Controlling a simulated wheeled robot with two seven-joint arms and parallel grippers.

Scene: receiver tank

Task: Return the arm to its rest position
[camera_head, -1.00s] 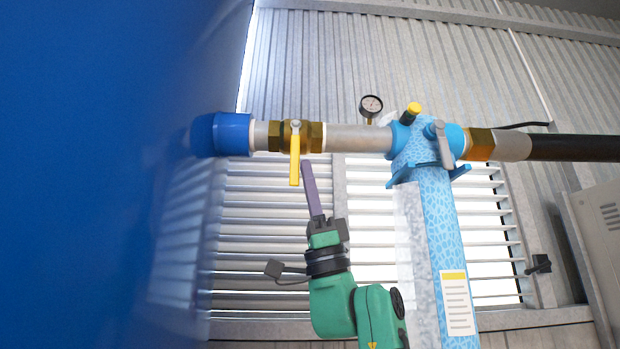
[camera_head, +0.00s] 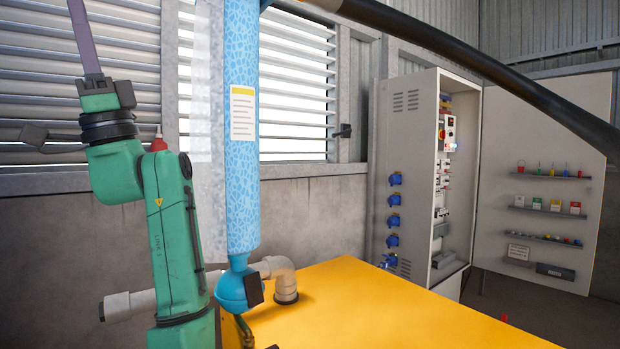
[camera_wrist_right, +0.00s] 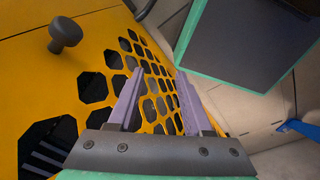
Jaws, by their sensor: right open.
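A green arm of mine stands at the left of the head view, its wrist pointing up. I take it for my left arm, since the right wrist view shows a different place. Its purple left gripper (camera_head: 84,38) is seen edge-on with the tips cut off at the top, so I cannot tell whether it is open. It stands left of the blue column (camera_head: 240,170) and in front of the louvres. My right gripper (camera_wrist_right: 158,75) shows in the right wrist view, open and empty, above a yellow perforated panel (camera_wrist_right: 92,88).
A yellow top (camera_head: 370,305) fills the lower middle of the head view. A grey elbow pipe (camera_head: 284,278) meets it beside the column's foot. An open electrical cabinet (camera_head: 408,130) stands at the right. A black hose (camera_head: 480,60) crosses the upper right. A black knob (camera_wrist_right: 66,33) stands on the yellow panel.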

